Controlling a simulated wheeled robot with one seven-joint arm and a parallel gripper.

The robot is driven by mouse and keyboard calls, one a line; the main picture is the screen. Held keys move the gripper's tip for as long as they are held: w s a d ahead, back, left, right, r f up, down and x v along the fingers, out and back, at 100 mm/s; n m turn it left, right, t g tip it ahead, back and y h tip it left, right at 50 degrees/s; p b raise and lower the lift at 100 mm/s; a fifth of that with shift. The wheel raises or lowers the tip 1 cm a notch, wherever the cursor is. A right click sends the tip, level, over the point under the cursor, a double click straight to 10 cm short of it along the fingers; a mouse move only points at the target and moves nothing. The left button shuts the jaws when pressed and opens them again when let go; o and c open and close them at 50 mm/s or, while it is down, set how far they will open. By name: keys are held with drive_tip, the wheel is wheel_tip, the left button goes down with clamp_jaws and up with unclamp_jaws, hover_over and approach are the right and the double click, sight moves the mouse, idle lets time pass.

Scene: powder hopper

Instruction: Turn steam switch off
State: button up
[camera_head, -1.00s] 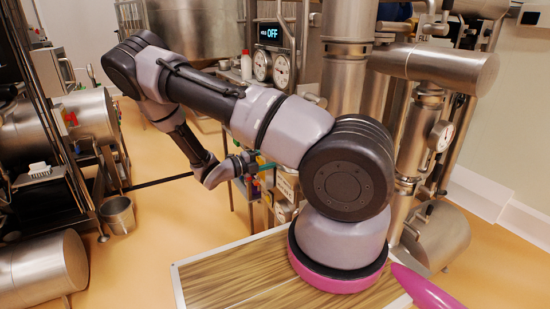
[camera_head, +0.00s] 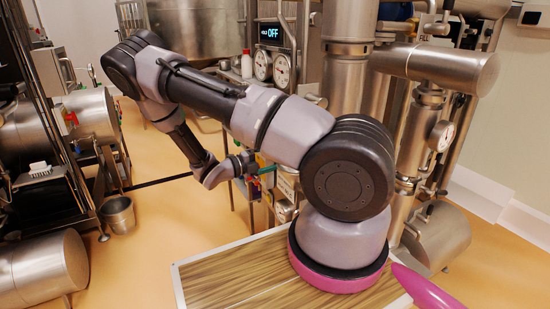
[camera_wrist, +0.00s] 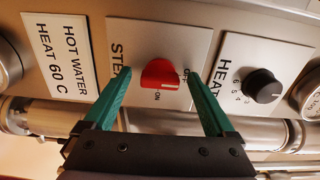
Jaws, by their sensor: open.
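The red steam switch (camera_wrist: 160,74) is a round knob on a light plate in the wrist view, with OFF printed to its right and ON below it. Its pale mark is on the lower right side; I cannot tell exactly which label it points at. My gripper (camera_wrist: 156,72) is open, with one teal finger on each side of the knob. The fingers look apart from the knob, with gaps on both sides. In the head view my gripper (camera_head: 249,160) is small and partly hidden at the panel, and the knob cannot be made out there.
A black heat knob (camera_wrist: 262,86) sits on the plate to the right. A hot water sign (camera_wrist: 60,55) is on the left. A metal pipe (camera_wrist: 270,132) runs below the plates. In the head view, a display (camera_head: 270,33) reads OFF above two gauges.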

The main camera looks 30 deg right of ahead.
drive_tip(key=a, duration=1)
drive_tip(key=shift+s+a, duration=0.2)
drive_tip(key=shift+a, duration=0.1)
drive_tip(key=s+a+r+n+t+y, duration=0.1)
drive_tip(key=s+r+n+t+y, duration=0.1)
drive_tip(key=s+r+n+y, duration=0.4)
drive_tip(key=s+r+n+t+y, duration=0.2)
drive_tip(key=s+r+n+y, duration=0.5)
drive_tip(key=r+n, duration=0.7)
drive_tip(key=s+a+r+n+t+y, duration=0.1)
drive_tip(key=s+r+n+t+y, duration=0.1)
drive_tip(key=s+r+n+y, duration=0.4)
wheel_tip(320, 180, up, 11)
drive_tip(key=n+y, duration=0.1)
drive_tip(key=n, duration=0.4)
drive_tip(key=shift+s+a+f+t, duration=0.2)
drive_tip(key=shift+s+a+t, duration=0.1)
drive_tip(key=shift+s+a, duration=0.05)
